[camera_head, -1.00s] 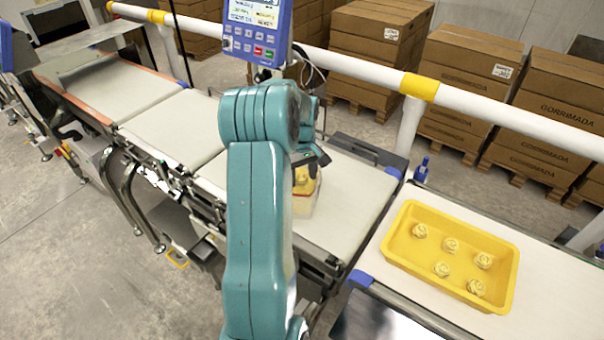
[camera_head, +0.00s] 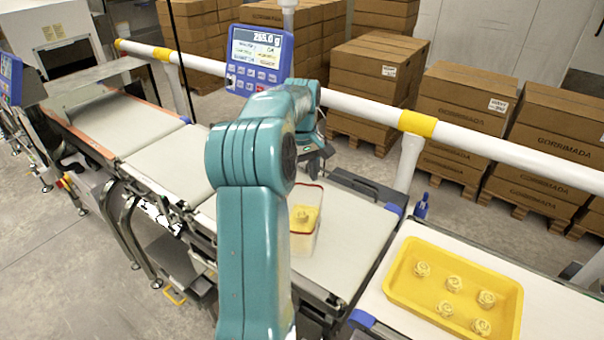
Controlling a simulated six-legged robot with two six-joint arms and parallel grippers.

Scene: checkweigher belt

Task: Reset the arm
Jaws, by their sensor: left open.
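My left arm rises through the middle of the picture, bent at its elbow and reaching away from me. My left gripper (camera_head: 313,162) is partly hidden behind the arm, beyond and above a clear box (camera_head: 313,236). The gripper is open, and nothing shows in it. The arm hides the box's left side. My right gripper is not in view.
A yellow tray (camera_head: 398,262) with several pale yellow pieces sits on the white surface at right. A blue display unit (camera_head: 257,62) stands beyond the arm. A white rail (camera_head: 365,107) with yellow bands runs behind the belt, with stacked cartons (camera_head: 455,105) past it.

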